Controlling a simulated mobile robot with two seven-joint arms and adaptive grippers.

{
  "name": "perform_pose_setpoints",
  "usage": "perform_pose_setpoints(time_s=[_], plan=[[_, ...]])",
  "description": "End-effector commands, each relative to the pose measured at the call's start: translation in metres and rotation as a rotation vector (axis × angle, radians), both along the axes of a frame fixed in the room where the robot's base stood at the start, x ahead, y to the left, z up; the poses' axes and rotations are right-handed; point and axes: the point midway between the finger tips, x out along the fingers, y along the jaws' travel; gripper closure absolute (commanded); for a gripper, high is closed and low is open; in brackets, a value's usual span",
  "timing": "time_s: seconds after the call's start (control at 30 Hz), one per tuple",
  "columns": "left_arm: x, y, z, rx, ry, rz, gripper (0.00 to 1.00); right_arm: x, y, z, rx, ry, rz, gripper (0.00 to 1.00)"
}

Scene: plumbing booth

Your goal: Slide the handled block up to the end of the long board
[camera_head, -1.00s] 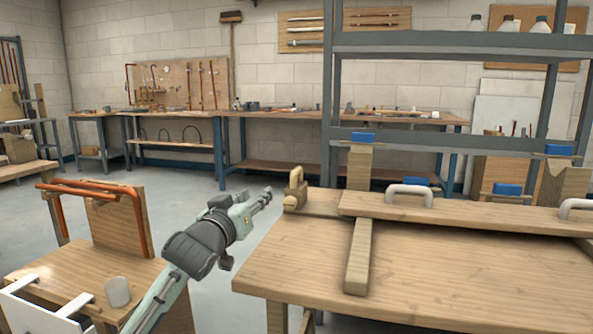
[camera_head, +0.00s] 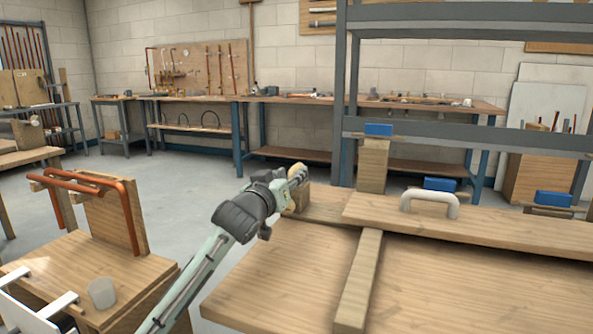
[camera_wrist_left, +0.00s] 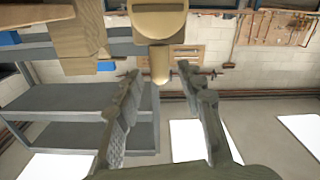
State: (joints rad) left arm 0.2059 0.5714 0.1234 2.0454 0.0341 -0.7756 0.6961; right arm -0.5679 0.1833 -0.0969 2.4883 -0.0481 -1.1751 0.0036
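The handled block (camera_head: 298,199) is at the left end of the workbench in the head view, mostly hidden behind my left gripper (camera_head: 301,172). In the left wrist view the yellowish block (camera_wrist_left: 158,22) is at the top centre, with a rounded part pointing down between my left gripper's fingers (camera_wrist_left: 160,90). The fingers are apart and I see no grip on it. The long board (camera_head: 480,228) lies on the bench to the right of the block, with a white handle (camera_head: 430,203) on top. My right gripper is not in view.
A wooden batten (camera_head: 360,280) crosses under the long board. Blue-topped clamps (camera_head: 379,131) and a grey shelf frame (camera_head: 343,100) stand behind. The bench front is clear.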

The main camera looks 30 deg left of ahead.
Motion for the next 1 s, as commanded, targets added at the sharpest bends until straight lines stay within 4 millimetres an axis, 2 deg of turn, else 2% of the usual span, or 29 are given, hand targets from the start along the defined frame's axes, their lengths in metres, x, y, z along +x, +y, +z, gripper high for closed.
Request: perform_pose_setpoints(time_s=[0.2, 0.57, 0.87, 1.0], plan=[[0.027, 0.007, 0.0, 0.0, 0.0, 0.001, 0.62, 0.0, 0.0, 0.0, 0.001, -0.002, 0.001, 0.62], [0.032, 0.008, 0.0, 0.0, 0.0, 0.0, 0.62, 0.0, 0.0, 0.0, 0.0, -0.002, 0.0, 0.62], [0.032, 0.008, 0.0, 0.0, 0.0, 0.0, 0.99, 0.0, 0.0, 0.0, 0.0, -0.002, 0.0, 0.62], [0.032, 0.008, 0.0, 0.0, 0.0, 0.0, 1.0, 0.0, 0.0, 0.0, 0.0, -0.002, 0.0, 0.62]])
